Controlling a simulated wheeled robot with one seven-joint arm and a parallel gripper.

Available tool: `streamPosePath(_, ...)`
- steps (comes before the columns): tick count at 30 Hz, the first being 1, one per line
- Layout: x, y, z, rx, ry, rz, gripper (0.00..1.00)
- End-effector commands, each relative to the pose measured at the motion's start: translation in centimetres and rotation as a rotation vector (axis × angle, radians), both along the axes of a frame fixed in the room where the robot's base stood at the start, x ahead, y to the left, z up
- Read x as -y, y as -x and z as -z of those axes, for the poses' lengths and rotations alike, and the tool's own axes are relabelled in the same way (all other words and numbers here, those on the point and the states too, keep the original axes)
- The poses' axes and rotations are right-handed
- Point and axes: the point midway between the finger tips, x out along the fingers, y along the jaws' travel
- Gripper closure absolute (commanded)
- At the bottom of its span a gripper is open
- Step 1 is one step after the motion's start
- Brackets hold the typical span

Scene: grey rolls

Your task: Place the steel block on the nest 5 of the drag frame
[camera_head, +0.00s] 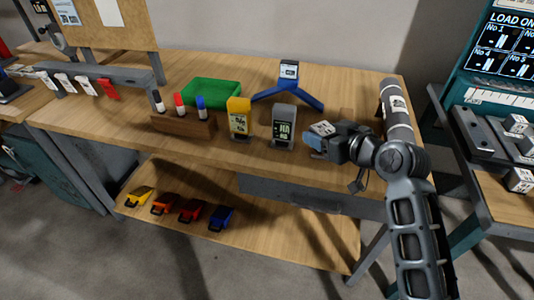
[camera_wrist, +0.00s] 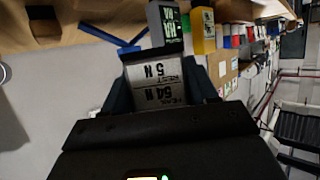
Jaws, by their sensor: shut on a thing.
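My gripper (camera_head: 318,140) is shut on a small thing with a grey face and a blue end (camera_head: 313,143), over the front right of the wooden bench. In the wrist view its grey face (camera_wrist: 158,80) sits between the dark fingers and carries black print with "5 N" and "54 N". I cannot tell whether it is the steel block or whether it touches the bench. At the right edge, what looks like the drag frame (camera_head: 480,133) bears grey blocks, one a labelled block (camera_head: 516,124). Another labelled grey block (camera_head: 521,180) is in front. The nest numbers are not readable.
A grey gauge (camera_head: 284,127) and a yellow gauge (camera_head: 238,118) stand left of my gripper. Behind are a blue-legged stand (camera_head: 289,72) and a green tray (camera_head: 211,92). A wooden marker holder (camera_head: 183,125) is farther left. A gap separates the two benches; a screen (camera_head: 508,45) stands upper right.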

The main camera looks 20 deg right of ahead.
Motion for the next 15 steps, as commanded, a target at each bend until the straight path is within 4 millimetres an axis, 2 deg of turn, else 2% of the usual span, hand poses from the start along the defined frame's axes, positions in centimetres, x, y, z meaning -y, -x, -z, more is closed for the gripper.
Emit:
streamPosePath(2, -0.5, -0.4, -0.1, 0.001, 0.001, -0.006, 0.92)
streamPosePath(5, -1.8, -1.3, 0.8, -0.001, 0.001, -0.01, 0.92)
streamPosePath(15, -7.2, -5.5, 4.8, 0.0, 0.002, -0.008, 0.92)
